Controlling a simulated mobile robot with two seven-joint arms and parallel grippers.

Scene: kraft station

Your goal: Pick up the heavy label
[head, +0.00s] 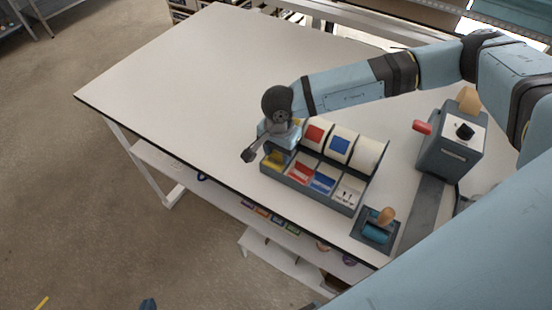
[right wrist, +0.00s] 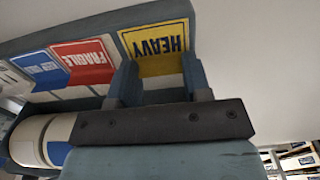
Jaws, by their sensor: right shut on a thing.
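The heavy label (right wrist: 155,42) is yellow with a black HEAVY print, at the left end of the label holder in the head view (head: 273,160). My right gripper (head: 277,150) is over that end of the holder. In the right wrist view its two fingers (right wrist: 160,84) stand at the near edge of the yellow label and are shut on it. The gripper hides part of the label. A small dark blue piece at the bottom edge of the head view looks like the tip of my left gripper (head: 148,304); its jaws cannot be made out.
The label holder (head: 311,190) also carries red fragile labels (head: 301,173), blue labels (head: 323,182) and white labels (head: 348,192). Several rolls (head: 342,144) stand behind them. A grey device (head: 452,142) and a wooden-handled tool (head: 380,224) are to the right. The table's left (head: 190,75) is clear.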

